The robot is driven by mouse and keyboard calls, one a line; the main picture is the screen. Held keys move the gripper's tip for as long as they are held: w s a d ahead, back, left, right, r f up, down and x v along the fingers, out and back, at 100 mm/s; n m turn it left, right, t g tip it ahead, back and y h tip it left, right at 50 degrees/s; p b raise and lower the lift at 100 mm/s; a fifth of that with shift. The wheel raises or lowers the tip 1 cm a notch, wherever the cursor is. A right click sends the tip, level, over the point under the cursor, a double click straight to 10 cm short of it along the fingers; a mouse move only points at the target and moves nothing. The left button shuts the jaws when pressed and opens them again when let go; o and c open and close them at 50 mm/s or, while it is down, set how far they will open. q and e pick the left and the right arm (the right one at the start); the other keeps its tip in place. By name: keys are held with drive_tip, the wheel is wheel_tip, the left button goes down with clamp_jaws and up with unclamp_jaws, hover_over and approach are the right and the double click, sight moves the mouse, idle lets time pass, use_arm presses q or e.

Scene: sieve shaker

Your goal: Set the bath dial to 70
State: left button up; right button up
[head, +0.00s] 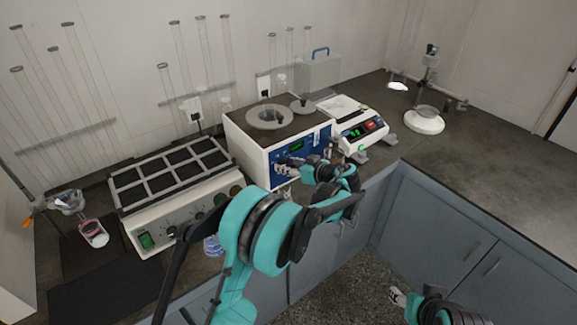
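The water bath (248,142) is a white box with a dark top, a round opening and a blue front panel. A green display (297,146) is lit on that panel; its digits are too small to read. My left gripper (281,167) is at the front panel, just below the display. Its fingers hide that part of the panel, so I cannot make out the dial or tell whether the fingers touch it or are closed. My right gripper (396,297) is low at the bottom right, over the floor, away from the bath; its finger opening is unclear.
A block heater (150,222) with dark wells stands left of the bath. A white balance (358,130) with a green display stands close on its right. A stand with a round white base (424,121) is farther right. The right counter (492,165) is mostly clear.

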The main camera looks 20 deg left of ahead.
use_arm(q)
drive_tip(key=c, duration=0.8)
